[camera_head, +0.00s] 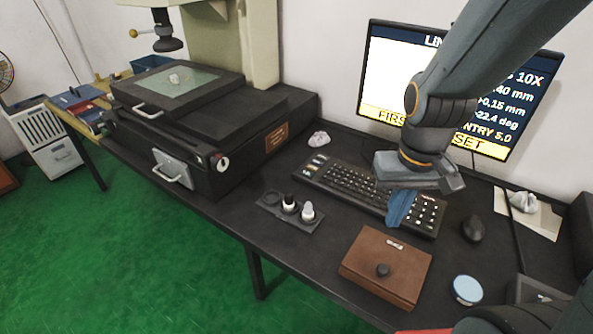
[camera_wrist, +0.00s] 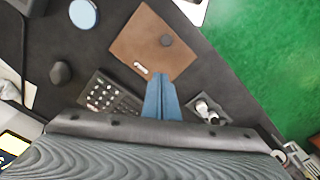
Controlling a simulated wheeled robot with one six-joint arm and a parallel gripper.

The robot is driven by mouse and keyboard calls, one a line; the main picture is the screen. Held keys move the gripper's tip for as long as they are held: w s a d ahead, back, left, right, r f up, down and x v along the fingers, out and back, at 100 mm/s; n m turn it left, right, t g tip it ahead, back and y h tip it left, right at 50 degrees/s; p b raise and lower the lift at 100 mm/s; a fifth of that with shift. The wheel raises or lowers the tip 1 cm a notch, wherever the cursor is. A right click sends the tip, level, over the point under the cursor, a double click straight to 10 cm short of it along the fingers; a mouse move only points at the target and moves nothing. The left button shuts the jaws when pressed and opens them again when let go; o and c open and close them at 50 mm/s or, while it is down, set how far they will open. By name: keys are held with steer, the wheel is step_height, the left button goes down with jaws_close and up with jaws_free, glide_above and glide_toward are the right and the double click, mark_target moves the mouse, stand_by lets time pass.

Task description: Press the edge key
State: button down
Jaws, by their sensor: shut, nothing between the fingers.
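A dark keyboard (camera_head: 345,184) lies on the black table in front of the monitor, and part of it shows in the wrist view (camera_wrist: 108,97). A few lighter keys (camera_head: 318,160) sit at its left end; their labels are too small to read, so I cannot tell which is the edge key. My gripper (camera_head: 398,222) is above the right part of the keyboard and hides some of its keys. Its blue fingers (camera_wrist: 166,76) are closed together and empty. In the wrist view they point toward the brown box, beside the keyboard.
A brown box (camera_head: 370,275) with a dark knob is in front of the keyboard. A small holder (camera_head: 270,207) with knobs stands left of it. A mouse (camera_head: 473,229) lies right. The monitor (camera_head: 388,62) stands behind, partly hidden by my arm. A large measuring machine (camera_head: 245,145) fills the left.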

steer(key=shift+d, duration=0.1)
steer(key=w+a+m+t+p, duration=0.2)
steer(key=w+t+p, duration=0.35)
steer(key=w, duration=1.55)
steer(key=t+y+p, duration=0.2)
steer(key=y+p, duration=0.3)
steer(key=p, duration=0.3)
glide_above(314, 169)
step_height(314, 169, down, 4)
steer(key=shift+s+f+m, duration=0.1)
steer(key=shift+f+m, duration=0.05)
steer(key=shift+m, duration=0.15)
steer(key=shift+f, duration=0.15)
step_height(314, 169, down, 9)
steer(key=b, duration=0.6)
steer(key=shift+r, duration=0.2)
